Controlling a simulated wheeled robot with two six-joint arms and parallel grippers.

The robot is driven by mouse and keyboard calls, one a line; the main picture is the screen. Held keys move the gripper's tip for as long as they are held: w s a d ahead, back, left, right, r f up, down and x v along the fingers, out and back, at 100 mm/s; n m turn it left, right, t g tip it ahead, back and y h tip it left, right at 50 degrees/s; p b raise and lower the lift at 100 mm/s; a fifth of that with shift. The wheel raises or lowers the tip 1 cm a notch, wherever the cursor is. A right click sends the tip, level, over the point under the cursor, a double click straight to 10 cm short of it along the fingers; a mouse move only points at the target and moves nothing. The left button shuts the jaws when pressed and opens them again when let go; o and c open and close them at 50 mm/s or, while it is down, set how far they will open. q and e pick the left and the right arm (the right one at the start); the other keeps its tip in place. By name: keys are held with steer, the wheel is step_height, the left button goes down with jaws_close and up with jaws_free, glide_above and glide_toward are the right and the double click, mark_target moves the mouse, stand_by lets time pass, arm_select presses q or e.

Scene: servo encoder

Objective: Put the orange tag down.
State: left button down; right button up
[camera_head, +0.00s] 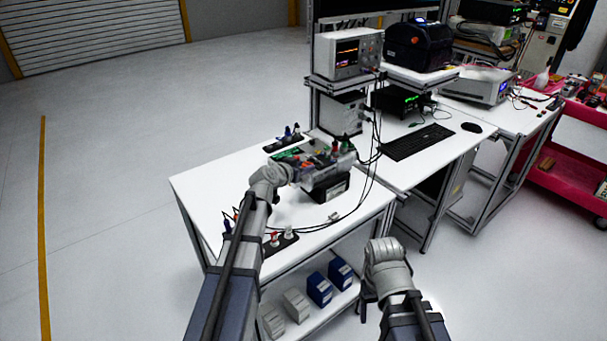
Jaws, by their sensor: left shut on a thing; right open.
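My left gripper (297,170) reaches over the white workbench (215,190) to the cluttered device at its back right. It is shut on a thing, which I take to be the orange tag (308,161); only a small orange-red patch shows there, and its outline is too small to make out. The fingertips are hard to separate from the device behind them. My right gripper (366,298) is open and low in front of the bench's right side, away from the tabletop. Its fingers are mostly hidden by the wrist.
A grey device (325,177) with a dark block (327,190) beneath it stands on the bench. Black cables cross the bench's right side. A dark strip with plugs (281,241) lies near the front. Blue boxes (319,288) sit on the lower shelf. The bench's left part is clear.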

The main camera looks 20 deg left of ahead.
arm_select(q)
steer(key=shift+f, duration=0.15)
steer(key=c, duration=0.9)
jaws_free()
steer(key=shift+f, duration=0.1)
steer(key=o, duration=0.4)
steer(key=shift+o, duration=0.2)
steer(key=shift+r+p, duration=0.3)
steer(key=shift+r, duration=0.05)
steer(key=p+v, duration=0.4)
steer(key=v, duration=0.8)
steer(key=shift+d, duration=0.1)
